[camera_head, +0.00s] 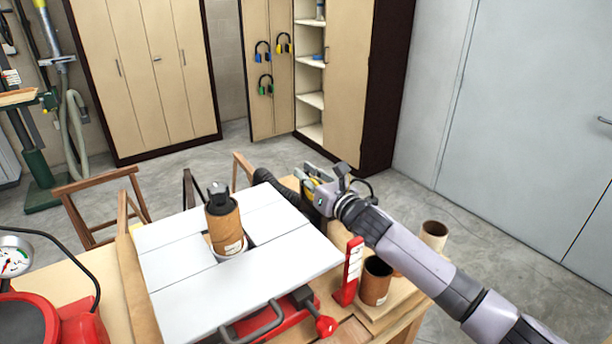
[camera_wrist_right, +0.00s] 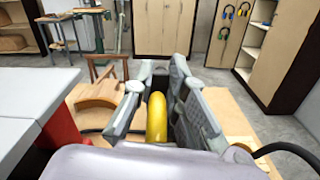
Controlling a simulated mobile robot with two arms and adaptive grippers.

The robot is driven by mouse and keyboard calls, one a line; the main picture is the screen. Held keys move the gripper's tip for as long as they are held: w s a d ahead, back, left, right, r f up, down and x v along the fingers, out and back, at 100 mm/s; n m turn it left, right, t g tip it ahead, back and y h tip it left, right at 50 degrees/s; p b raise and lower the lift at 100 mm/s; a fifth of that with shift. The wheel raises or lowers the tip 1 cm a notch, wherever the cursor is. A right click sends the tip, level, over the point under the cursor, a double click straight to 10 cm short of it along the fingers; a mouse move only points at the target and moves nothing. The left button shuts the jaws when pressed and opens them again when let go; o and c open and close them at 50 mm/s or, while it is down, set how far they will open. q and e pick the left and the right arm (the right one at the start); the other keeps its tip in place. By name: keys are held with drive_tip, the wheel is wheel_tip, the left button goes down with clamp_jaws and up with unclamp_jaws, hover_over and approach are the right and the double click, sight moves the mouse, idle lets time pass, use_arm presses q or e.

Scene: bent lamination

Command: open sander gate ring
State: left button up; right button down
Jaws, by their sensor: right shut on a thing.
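My right gripper (camera_head: 322,178) reaches in from the right, over the far right corner of the sander. In the right wrist view its two fingers (camera_wrist_right: 160,78) stand on either side of a yellow ring (camera_wrist_right: 156,118) and are shut on it. In the head view only a small part of the yellow ring (camera_head: 313,187) shows beneath the gripper. A black hose (camera_head: 278,186) runs to the dark part at the ring, which my gripper mostly hides. The sander has a white table (camera_head: 180,295) with a brown sanding drum (camera_head: 224,228) upright in it. My left gripper is not in view.
Brown sleeves (camera_head: 376,282) stand on the wooden bench right of the sander, below my right arm. A red and white upright piece (camera_head: 349,270) stands close to the arm. A red machine with a gauge (camera_head: 14,258) is at the left. Cabinets (camera_head: 145,75) stand behind.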

drive_tip(key=r+p, duration=0.2)
drive_tip(key=r, duration=0.1)
drive_tip(key=r+p, duration=0.1)
drive_tip(key=r, duration=0.2)
drive_tip(key=shift+s+a+p, duration=0.1)
drive_tip(key=shift+a+p, duration=0.1)
drive_tip(key=shift+p, duration=0.2)
drive_tip(key=c, duration=1.8)
unclamp_jaws()
drive_tip(key=shift+o, duration=0.2)
drive_tip(key=shift+f, duration=0.1)
drive_tip(key=shift+s+d+f, duration=0.1)
drive_tip(key=shift+s+d, duration=0.2)
drive_tip(key=shift+d, duration=0.05)
drive_tip(key=v, duration=1.1)
drive_tip(key=shift+s, duration=0.1)
